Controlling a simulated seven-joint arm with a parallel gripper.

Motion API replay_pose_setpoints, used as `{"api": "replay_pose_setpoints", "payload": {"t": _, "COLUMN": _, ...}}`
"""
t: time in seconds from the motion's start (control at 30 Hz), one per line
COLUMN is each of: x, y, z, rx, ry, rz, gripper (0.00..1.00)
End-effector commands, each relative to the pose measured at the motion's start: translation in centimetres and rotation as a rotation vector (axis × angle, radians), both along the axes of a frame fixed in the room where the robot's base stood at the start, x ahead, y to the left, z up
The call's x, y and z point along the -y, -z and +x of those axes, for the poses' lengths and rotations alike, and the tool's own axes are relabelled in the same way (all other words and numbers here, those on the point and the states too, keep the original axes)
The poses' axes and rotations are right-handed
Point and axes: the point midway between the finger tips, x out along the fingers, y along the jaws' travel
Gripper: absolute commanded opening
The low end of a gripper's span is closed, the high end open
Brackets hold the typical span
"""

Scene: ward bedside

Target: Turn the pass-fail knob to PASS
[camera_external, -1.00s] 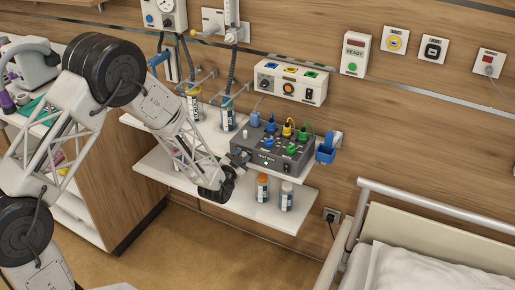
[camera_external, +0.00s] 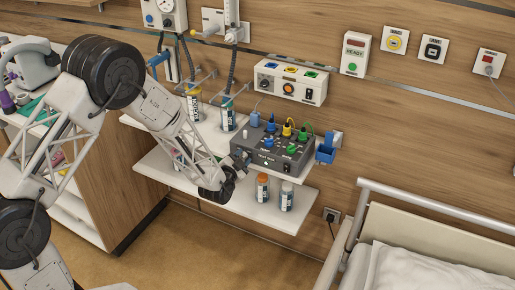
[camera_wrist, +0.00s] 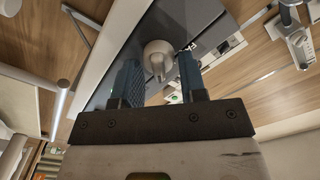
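A grey test box (camera_external: 290,163) sits on the upper wall shelf, with blue, yellow and green plugs and knobs on top. In the wrist view, a pale round knob with a raised grip bar (camera_wrist: 157,50) sticks out from a grey panel. My gripper (camera_wrist: 159,72) is open, with one dark blue finger on each side of the knob. The knob shows between the fingertips with gaps on both sides, and I see no contact. In the external view my gripper (camera_external: 242,164) is at the left front of the box, and the knob is hidden. PASS and FAIL markings are not readable.
An orange-capped bottle (camera_external: 262,187) and a white-capped bottle (camera_external: 286,196) stand on the lower shelf (camera_external: 245,208) close to my gripper. A blue holder (camera_external: 325,150) is right of the box. A bed (camera_external: 400,240) stands at the lower right.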

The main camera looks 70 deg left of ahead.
Motion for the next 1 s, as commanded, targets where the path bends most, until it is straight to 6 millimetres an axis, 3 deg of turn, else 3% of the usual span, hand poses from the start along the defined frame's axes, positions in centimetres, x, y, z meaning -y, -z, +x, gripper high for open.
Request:
{"api": "replay_pose_setpoints", "payload": {"t": 0.1, "x": 0.0, "y": 0.0, "z": 0.0, "rx": 0.000, "ry": 0.000, "rz": 0.000, "gripper": 0.52}}
{"api": "replay_pose_setpoints", "payload": {"t": 0.57, "x": 0.4, "y": 0.0, "z": -0.4, "rx": 0.000, "ry": -0.001, "rz": -0.001, "gripper": 0.52}}
{"api": "replay_pose_setpoints", "payload": {"t": 1.0, "x": 3.5, "y": -0.1, "z": -3.5, "rx": 0.001, "ry": 0.000, "rz": -0.001, "gripper": 0.52}}
